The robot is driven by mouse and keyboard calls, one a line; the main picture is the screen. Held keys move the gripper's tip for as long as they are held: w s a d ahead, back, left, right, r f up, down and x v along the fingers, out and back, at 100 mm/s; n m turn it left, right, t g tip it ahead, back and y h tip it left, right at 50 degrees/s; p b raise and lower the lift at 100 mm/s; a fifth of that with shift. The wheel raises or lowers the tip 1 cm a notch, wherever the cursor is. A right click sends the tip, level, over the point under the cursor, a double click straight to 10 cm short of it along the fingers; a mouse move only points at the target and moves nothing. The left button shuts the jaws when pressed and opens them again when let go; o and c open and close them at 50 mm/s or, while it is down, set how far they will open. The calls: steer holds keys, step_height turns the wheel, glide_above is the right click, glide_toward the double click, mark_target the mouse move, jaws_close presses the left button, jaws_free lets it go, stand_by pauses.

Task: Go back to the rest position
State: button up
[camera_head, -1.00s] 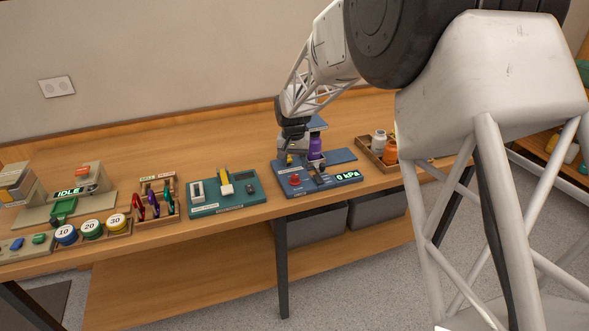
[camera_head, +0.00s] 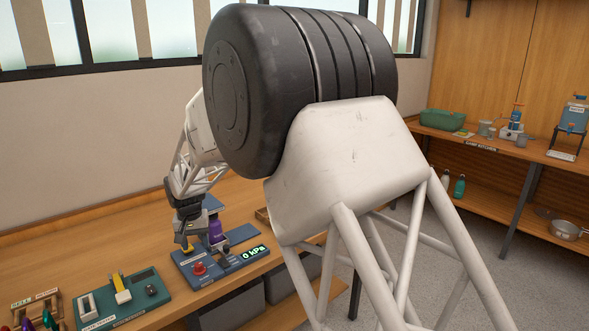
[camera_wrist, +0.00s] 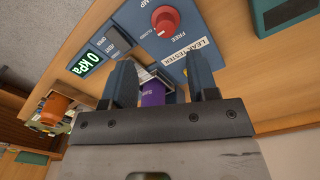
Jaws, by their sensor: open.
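My gripper (camera_head: 187,238) is over the blue leak tester (camera_head: 220,262) on the wooden bench, with the arm reaching down to it. In the wrist view my gripper (camera_wrist: 162,88) has its two dark fingers apart. A purple object (camera_wrist: 153,93) shows beyond the gap between them; I cannot tell whether a finger touches it. It also stands on the tester in the head view (camera_head: 215,229), partly hidden. The tester has a red knob (camera_wrist: 166,19) marked near "FREE" and a green display (camera_wrist: 86,63) reading 0 kPa.
A green tester board (camera_head: 125,300) lies left of the leak tester. A rack with coloured handles (camera_head: 38,312) is at the lower left. A camp kitchen shelf (camera_head: 490,150) stands at the right. In the wrist view an orange container (camera_wrist: 55,108) sits in a tray at the left.

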steer(key=s+d+r+m, duration=0.1)
steer(key=s+d+r, duration=0.35)
steer(key=d, duration=0.65)
steer(key=s+d+r+t, duration=0.1)
steer(key=s+d+r, duration=0.2)
steer(key=d+r, duration=0.55)
steer(key=s+d+r+m, duration=0.1)
steer(key=s+d+r, duration=0.25)
steer(key=d, duration=1.05)
steer(key=s+d+f+m, duration=0.1)
steer(key=s+d, duration=0.9)
steer(key=s, duration=0.4)
steer(key=s+d+t, duration=0.1)
steer(key=s+d, duration=0.9)
steer(key=s, duration=0.4)
steer(key=shift+d+f+m, duration=0.35)
steer(key=shift+f+m, duration=0.05)
